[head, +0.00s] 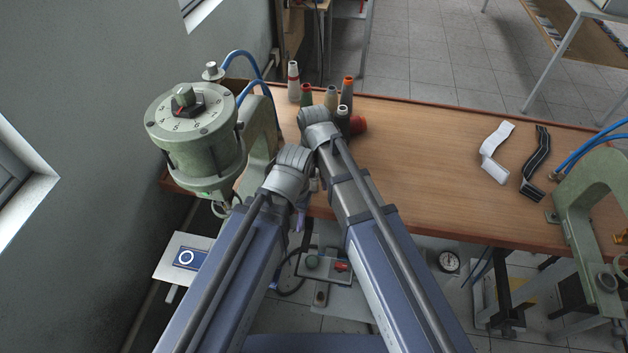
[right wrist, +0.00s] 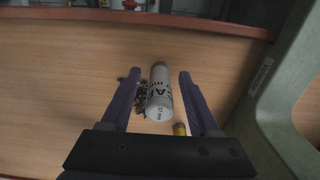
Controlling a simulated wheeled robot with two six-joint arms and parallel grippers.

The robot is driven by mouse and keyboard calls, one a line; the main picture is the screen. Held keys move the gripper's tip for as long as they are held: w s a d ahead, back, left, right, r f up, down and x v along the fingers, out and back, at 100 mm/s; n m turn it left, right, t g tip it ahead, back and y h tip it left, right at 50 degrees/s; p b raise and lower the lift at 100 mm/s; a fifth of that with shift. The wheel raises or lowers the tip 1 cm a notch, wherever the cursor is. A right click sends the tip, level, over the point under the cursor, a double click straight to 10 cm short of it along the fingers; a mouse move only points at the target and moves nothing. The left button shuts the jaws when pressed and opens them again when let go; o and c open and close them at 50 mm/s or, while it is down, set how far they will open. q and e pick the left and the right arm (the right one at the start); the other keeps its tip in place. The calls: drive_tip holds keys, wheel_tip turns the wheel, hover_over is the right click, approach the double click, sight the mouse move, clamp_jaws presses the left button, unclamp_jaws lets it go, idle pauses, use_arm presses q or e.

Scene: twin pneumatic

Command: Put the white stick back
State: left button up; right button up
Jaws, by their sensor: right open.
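In the right wrist view my right gripper (right wrist: 159,75) is open, its two purple fingers apart on either side of a white cylinder (right wrist: 159,92) with dark lettering. This may be the white stick. I see no firm contact between fingers and cylinder, and cannot tell whether it stands or lies. In the head view both wrists come together at the back left of the table. My right gripper is mostly hidden under its wrist there. The jaws of my left gripper are hidden too, apart from a small purple part (head: 300,220) below the left wrist.
A green press (head: 195,140) stands close at left, another (head: 590,190) at right. White (head: 494,150) and black (head: 535,165) strips lie at right. The middle of the wooden table (head: 430,160) is clear.

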wheel_tip(320, 180, up, 11)
drive_tip(key=p, duration=1)
drive_tip(key=shift+r+p, duration=0.1)
drive_tip(key=shift+p, duration=0.2)
